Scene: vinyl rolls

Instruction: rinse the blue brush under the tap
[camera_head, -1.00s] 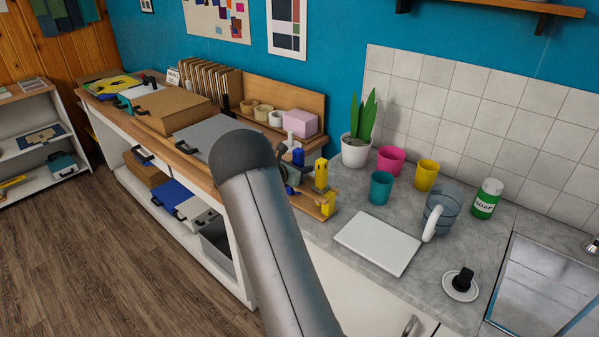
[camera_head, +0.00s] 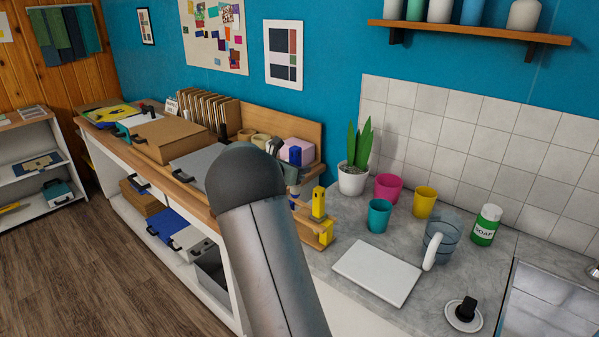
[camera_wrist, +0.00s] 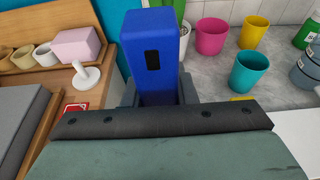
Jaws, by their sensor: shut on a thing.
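The blue brush (camera_wrist: 151,60) stands upright in my gripper (camera_wrist: 158,95) in the wrist view; a block-shaped blue part with a dark slot shows. My gripper is shut on it. In the head view, a bit of the blue brush (camera_head: 295,157) shows beyond my arm, above the wooden bench, and most of my gripper is hidden behind the arm. The bristles cannot be made out. The sink (camera_head: 548,303) is cut off at the lower right, and a bit of metal, perhaps the tap (camera_head: 594,271), shows at the right edge.
A yellow tool (camera_head: 319,203) stands in a wooden holder near my gripper. On the counter are a plant (camera_head: 353,178), pink (camera_head: 388,187), teal (camera_head: 379,216) and yellow (camera_head: 425,200) cups, a white board (camera_head: 377,272), a clear jug (camera_head: 437,247) and green soap (camera_head: 486,225).

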